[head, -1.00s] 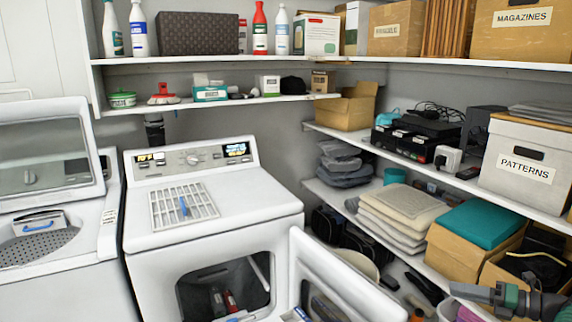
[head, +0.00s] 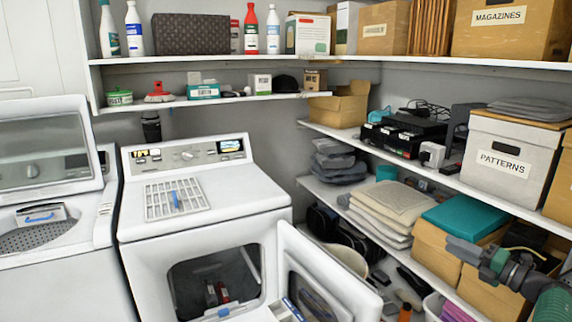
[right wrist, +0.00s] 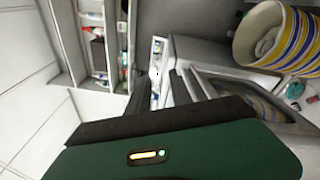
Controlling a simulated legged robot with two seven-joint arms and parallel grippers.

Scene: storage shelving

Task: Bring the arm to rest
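My right arm comes in at the lower right of the head view, with a dark green wrist and grey fingers. The right gripper (head: 455,246) points left, in front of the lower shelf's boxes, and nothing shows held in it. In the right wrist view, two dark fingers (right wrist: 166,92) stand apart with an empty gap between them, past the dark green gripper body (right wrist: 170,150). My left gripper is in neither view.
An open dryer (head: 200,215) has its door (head: 325,280) swung out to the right. A washer (head: 60,270) stands at left. Shelves (head: 440,165) with boxes line the right wall, close to my right arm. A striped basket (right wrist: 275,40) shows in the wrist view.

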